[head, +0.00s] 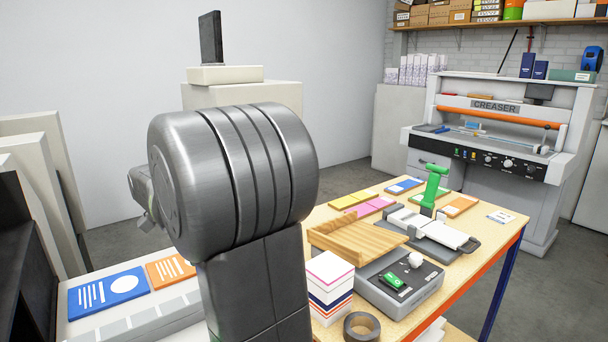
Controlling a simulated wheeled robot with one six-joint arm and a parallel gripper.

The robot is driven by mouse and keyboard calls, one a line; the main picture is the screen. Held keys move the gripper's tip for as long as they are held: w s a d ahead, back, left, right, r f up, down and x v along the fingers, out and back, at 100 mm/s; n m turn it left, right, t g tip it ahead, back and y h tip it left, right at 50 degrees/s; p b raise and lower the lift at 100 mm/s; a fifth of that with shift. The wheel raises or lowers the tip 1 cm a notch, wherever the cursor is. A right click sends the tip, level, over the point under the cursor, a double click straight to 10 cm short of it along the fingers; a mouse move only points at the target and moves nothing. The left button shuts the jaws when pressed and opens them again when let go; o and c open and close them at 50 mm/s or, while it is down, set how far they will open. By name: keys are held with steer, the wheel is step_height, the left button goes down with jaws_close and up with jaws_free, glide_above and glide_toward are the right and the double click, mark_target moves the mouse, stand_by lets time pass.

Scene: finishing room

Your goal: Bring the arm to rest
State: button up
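My arm stands large in the head view. A thick grey rounded link (235,175) with dark grooves rises in front of the camera, left of the middle. A dark upright link (255,285) is below it. A small grey part of my arm (145,198) sticks out behind its left side; I cannot tell which part it is. My gripper's fingers do not show, so I cannot see whether they hold anything. The arm hides part of the room and tables behind it.
A wooden-topped table (510,222) at right carries paper stacks, a wooden tray (357,240), a green-handled tool (433,190) and a tape roll (362,327). A creaser machine (495,125) stands behind. A blue card (108,292) lies at lower left. Floor shows between table and creaser.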

step_height(320, 180, down, 4)
steer(key=shift+w+r, duration=0.1)
steer(key=shift+w, duration=0.05)
steer(key=shift+r, duration=1.7)
steer(key=shift+r, duration=0.1)
